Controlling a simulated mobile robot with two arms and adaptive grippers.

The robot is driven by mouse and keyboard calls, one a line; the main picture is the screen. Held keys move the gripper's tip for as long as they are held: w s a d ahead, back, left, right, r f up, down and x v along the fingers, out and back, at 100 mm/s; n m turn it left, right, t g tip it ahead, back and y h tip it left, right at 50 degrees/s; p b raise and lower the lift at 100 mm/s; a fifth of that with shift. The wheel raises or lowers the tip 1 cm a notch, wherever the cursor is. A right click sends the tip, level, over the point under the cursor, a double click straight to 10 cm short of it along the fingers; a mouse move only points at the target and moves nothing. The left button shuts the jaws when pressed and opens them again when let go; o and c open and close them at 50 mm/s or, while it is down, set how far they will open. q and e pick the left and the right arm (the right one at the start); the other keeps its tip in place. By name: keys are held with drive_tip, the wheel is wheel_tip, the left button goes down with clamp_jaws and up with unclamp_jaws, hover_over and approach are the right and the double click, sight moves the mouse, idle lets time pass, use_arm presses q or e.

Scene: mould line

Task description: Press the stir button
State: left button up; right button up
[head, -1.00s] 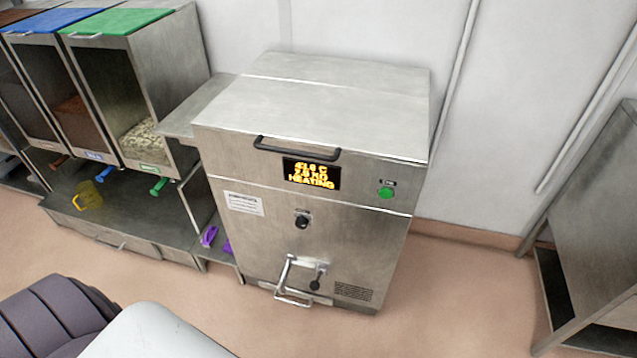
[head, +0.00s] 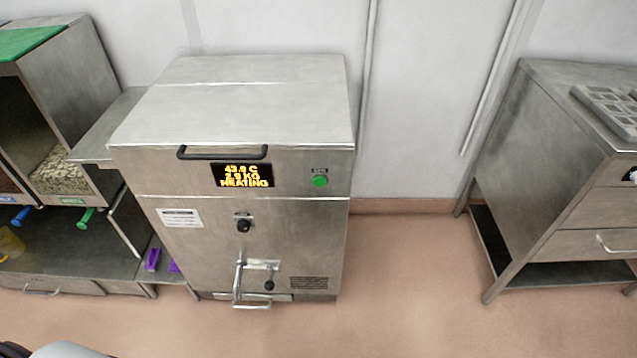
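The green round button (head: 320,181) sits on the upper right of the front of a steel machine (head: 300,240). A small dark label (head: 320,171) is above it, too small to read for certain. Left of the button, a display (head: 243,176) shows orange text with a temperature, about 2.9 KG and HEATING. A black handle (head: 222,153) runs along the front of the closed lid (head: 240,100). A black knob (head: 243,225) and a metal spout with a lever (head: 240,280) are lower on the front. Neither of my grippers is in view.
A steel cabinet (head: 570,170) with a moulded tray (head: 610,108) on top stands at right. Bins with a green lid (head: 25,42) stand at left, with purple items (head: 153,260) low beside the machine. The floor (head: 400,270) between machine and cabinet is clear.

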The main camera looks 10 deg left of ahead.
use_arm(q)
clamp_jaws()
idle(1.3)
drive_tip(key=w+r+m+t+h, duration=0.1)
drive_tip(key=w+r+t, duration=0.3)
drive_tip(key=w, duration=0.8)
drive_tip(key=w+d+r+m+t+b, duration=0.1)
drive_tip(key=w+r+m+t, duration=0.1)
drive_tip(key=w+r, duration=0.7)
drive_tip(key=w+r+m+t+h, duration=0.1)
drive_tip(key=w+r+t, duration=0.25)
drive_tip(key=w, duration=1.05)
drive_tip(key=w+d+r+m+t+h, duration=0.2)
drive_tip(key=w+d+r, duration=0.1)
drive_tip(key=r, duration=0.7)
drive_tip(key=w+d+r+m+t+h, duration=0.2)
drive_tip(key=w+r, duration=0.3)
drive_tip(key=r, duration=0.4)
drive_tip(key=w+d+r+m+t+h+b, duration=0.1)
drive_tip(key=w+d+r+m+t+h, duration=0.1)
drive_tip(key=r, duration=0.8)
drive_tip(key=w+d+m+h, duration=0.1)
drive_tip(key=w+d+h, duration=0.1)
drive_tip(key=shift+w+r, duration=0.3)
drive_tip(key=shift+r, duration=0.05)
